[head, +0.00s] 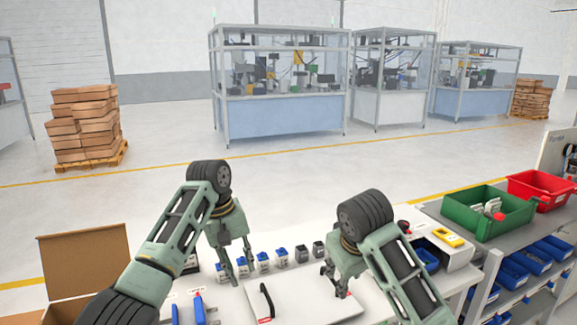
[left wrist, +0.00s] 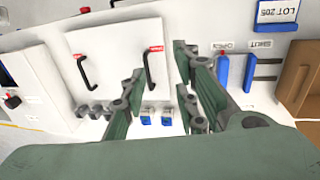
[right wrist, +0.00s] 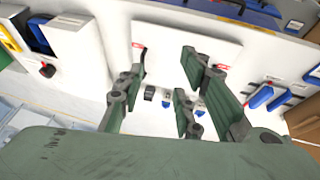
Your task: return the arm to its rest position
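My left gripper (head: 238,276) is over the white worktable (head: 235,309), near a row of small blue and grey blocks (head: 263,262). In the left wrist view its fingers (left wrist: 158,92) are spread with nothing between them. My right gripper (head: 337,284) is over the right part of the white panel with the black handles. In the right wrist view its fingers (right wrist: 156,88) are apart and empty. Both arms reach forward and bend down over the table. Whether the fingertips touch anything is not clear.
A black handle (head: 266,301) stands up from the panel between the grippers. A red button (head: 404,226) and yellow device (head: 447,237) are at right, then green (head: 470,210) and red bins (head: 530,192).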

